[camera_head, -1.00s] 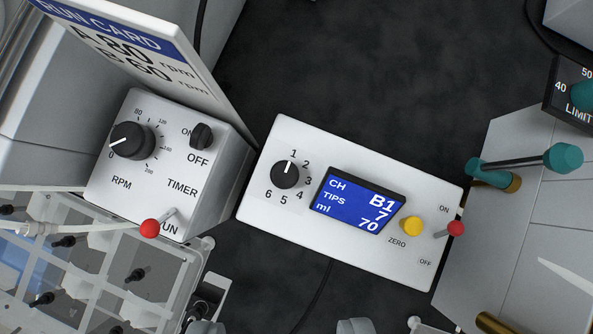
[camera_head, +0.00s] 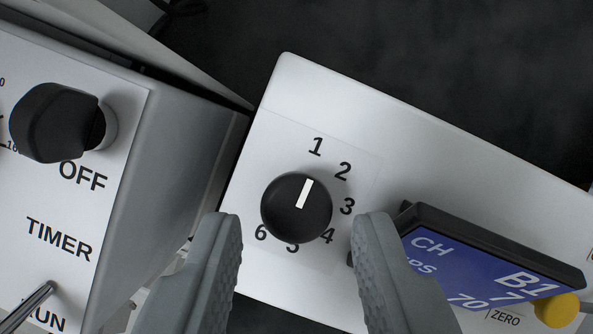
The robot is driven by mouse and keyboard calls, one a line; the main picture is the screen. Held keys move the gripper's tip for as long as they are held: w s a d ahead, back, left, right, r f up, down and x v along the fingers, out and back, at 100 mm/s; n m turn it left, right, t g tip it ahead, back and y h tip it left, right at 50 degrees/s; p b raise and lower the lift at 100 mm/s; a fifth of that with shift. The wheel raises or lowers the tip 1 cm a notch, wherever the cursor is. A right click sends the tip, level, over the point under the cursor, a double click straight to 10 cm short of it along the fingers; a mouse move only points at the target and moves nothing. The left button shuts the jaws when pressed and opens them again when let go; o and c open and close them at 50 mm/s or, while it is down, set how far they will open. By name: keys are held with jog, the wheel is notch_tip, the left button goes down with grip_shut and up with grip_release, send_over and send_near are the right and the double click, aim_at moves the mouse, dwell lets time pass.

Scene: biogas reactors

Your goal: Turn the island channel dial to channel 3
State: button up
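The channel dial (camera_head: 296,208) is a round black knob on a white box (camera_head: 420,150), with the numbers 1 to 6 around it. Its white pointer mark (camera_head: 305,193) points up and slightly right, at number 1. The tilted display (camera_head: 490,265) right of the dial reads CH B1 on blue. My gripper (camera_head: 297,225) is open. Its two grey fingers come in from the bottom, one on each side of the dial's lower part in the picture. They appear apart from the dial, with nothing between them touching.
A yellow ZERO button (camera_head: 556,309) sits at the lower right. Dark floor lies behind the white box.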

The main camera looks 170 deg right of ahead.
jog(key=shift+x, duration=0.8)
jog(key=c, duration=0.7)
jog(key=shift+m, duration=0.4)
jog(key=m, duration=0.1)
jog(key=m+h, duration=0.1)
jog(key=shift+a+m+h, duration=0.2)
jog(key=shift+m+h, duration=0.1)
jog(key=shift+m, duration=0.1)
jog(key=m+h, duration=0.1)
jog(key=m, duration=0.2)
jog(key=shift+w+a+m, duration=0.1)
jog(key=shift+a+m, duration=0.05)
jog(key=shift+m, duration=0.25)
jog(key=m+g+h, duration=0.1)
jog(key=m, duration=0.2)
jog(key=m+g+h, duration=0.1)
jog(key=m, duration=0.2)
jog(key=shift+w+a+m, duration=0.15)
jog(key=shift+w+m, duration=0.05)
jog(key=shift+m, duration=0.2)
jog(key=shift+g, duration=0.3)
